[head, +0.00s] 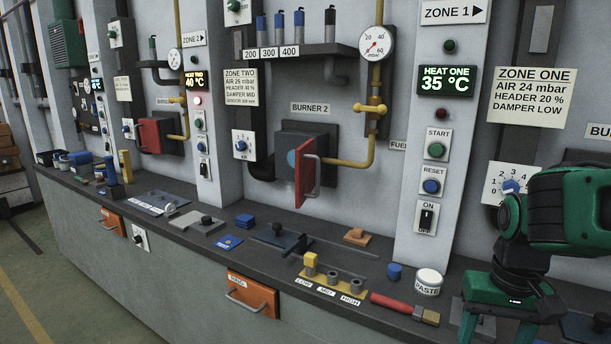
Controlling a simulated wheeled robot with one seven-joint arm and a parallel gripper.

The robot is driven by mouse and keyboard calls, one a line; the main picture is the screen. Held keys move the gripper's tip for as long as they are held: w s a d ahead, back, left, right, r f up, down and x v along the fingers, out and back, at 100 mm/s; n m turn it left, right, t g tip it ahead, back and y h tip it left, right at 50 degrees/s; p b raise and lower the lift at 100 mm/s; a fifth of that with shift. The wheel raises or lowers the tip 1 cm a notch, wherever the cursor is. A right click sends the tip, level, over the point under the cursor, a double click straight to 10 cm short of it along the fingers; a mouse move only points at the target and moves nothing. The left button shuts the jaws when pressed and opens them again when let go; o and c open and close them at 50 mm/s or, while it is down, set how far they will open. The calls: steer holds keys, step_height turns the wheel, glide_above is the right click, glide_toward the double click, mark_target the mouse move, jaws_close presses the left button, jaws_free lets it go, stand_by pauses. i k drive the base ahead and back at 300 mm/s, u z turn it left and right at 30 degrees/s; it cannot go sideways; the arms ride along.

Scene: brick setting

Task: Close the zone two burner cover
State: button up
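The zone two burner cover (305,172) is a red panel with a grey bar handle on the burner 2 housing (318,138), in the middle of the head view. It is swung open, standing out from the wall nearly edge-on. A blue disc (292,159) shows in the burner opening to its left. My gripper (493,330) is at the lower right, far from the cover, pointing down over the counter's right end. Its fingers appear spread apart with nothing seen between them, and the tips are cut off by the frame edge.
The counter (330,235) below the burner holds a yellow block rack (330,281), a red-handled brush (400,306), a white paste jar (429,281) and a blue cylinder (394,271). A yellow pipe (350,162) runs right of the cover. The pillar (420,210) stands between gripper and cover.

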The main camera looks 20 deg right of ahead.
mark_target(304, 157)
steer(key=z, duration=1.45)
steer(key=k, duration=0.95)
steer(key=u, duration=1.2)
steer(key=i, duration=1.05)
steer(key=z, duration=0.05)
